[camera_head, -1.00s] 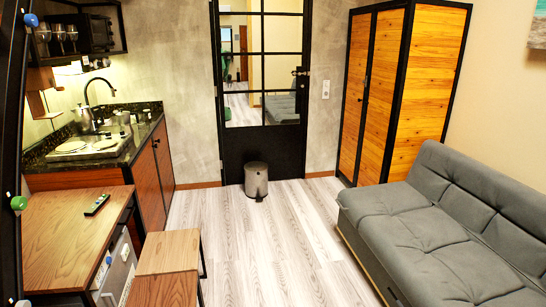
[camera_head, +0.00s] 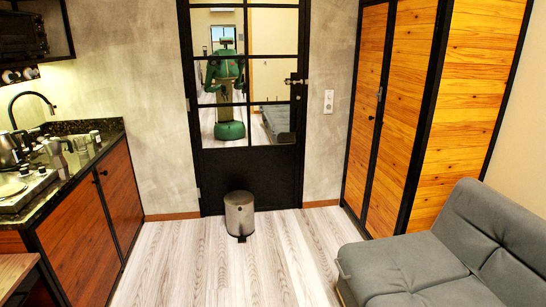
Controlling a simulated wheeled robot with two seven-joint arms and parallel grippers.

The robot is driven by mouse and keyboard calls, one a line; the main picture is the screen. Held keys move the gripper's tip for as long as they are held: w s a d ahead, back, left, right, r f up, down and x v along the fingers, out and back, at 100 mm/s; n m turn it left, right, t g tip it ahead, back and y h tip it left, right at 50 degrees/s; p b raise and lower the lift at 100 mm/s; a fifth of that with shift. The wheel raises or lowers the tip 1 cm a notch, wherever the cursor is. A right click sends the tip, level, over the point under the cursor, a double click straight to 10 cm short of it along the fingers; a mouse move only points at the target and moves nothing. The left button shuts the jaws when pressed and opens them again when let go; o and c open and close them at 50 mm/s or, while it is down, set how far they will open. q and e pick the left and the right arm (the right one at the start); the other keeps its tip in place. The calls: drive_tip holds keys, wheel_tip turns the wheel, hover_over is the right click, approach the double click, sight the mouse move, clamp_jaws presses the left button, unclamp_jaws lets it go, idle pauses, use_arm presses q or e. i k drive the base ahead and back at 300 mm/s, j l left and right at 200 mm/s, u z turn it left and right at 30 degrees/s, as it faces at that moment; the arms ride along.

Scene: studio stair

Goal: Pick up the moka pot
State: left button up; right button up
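On the dark counter at the left stands a small metal pot (camera_head: 57,153), which looks like the moka pot; it is small and its details are hard to tell. A larger silver kettle (camera_head: 9,152) stands to its left, partly cut by the picture edge. Neither of my grippers shows directly in the view. A green robot figure, apparently my own reflection, shows in the door panes, too small to make out any gripper.
The counter (camera_head: 112,131) also holds a sink, tap (camera_head: 38,97) and several small cups. A wooden table (camera_head: 14,272) is at the lower left. A bin (camera_head: 239,214) stands before the door (camera_head: 250,170). A grey sofa (camera_head: 440,255) is at right. The middle floor is clear.

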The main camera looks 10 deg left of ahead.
sight(57, 160)
drive_tip(key=i+j+u, duration=0.15)
drive_tip(key=i+u, duration=0.3)
drive_tip(key=i, duration=0.5)
drive_tip(key=i+l+u, duration=0.2)
drive_tip(key=i+u, duration=0.2)
drive_tip(key=i, duration=0.5)
